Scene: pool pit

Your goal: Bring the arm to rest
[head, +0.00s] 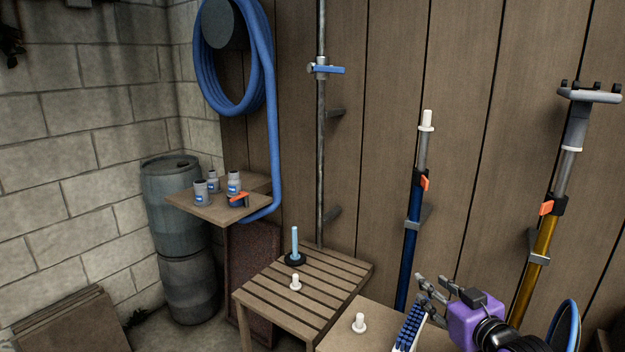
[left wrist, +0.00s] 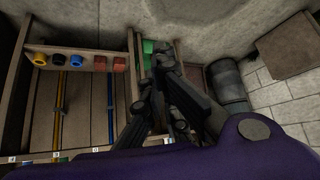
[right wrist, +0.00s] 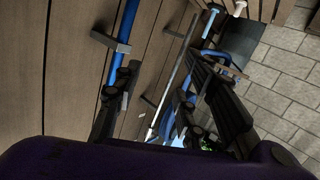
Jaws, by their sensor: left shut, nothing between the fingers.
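My right gripper (head: 420,289) comes in at the lower right of the head view, with a purple body behind grey fingers. Its fingers stand apart in the right wrist view (right wrist: 163,65), and I see nothing clearly held between them. A blue-bristled brush (head: 408,328) shows just below and left of these fingers; I cannot tell whether they touch it. My left gripper (left wrist: 164,58) shows in the left wrist view with its dark fingers closed together and empty. I cannot make it out for sure in the head view.
A slatted table (head: 335,272) bears a light blue upright peg (head: 295,243) and a white peg (head: 296,282). Another white peg (head: 359,322) stands nearer. A blue pole (head: 413,235) and a yellow pole (head: 540,250) hang on the wall. Barrels (head: 172,225) stand in the corner.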

